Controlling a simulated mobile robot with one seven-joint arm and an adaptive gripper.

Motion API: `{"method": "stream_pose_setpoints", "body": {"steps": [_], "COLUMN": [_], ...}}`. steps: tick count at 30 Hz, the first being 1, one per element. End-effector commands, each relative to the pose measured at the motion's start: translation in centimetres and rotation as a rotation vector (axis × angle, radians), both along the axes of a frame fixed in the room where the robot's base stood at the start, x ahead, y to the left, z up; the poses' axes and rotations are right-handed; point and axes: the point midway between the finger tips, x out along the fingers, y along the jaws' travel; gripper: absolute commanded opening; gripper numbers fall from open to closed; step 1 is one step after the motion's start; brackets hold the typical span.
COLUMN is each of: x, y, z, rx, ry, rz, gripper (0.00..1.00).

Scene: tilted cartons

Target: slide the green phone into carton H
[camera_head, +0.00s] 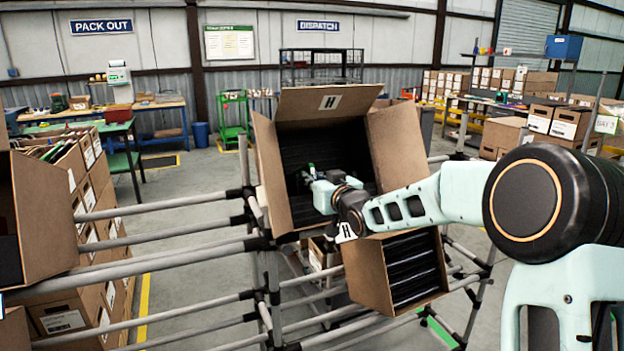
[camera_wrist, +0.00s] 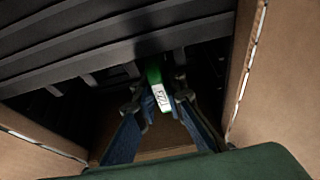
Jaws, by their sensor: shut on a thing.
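The phone's far end points toward dark slats (camera_wrist: 90,45) and is partly lost in shadow. Only a bit of green shows in the head view.
Carton walls stand close on the right (camera_wrist: 270,80) and left (camera_wrist: 35,145) in the wrist view. A second tilted carton (camera_head: 368,272) with a black ribbed inside sits below. Grey rack pipes (camera_head: 165,205) run to the left, beside another carton (camera_head: 45,215).

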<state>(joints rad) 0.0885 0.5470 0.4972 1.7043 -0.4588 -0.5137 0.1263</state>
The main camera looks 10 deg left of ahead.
Motion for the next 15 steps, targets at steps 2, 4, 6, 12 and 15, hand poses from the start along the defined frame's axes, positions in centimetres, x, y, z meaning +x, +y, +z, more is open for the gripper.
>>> {"method": "stream_pose_setpoints", "body": {"steps": [2, 4, 6, 12, 15], "x": [0.00, 0.00, 0.00, -0.01, -0.01], "y": [0.00, 0.00, 0.00, -0.02, -0.02], "z": [0.10, 0.09, 0.08, 0.07, 0.05], "rx": [0.001, 0.001, 0.001, 0.001, 0.001], "ry": [-0.002, -0.002, -0.002, -0.001, -0.001], "rz": [0.000, 0.000, 0.000, 0.000, 0.000], "gripper": [0.00, 0.00, 0.00, 0.30, 0.31]}}
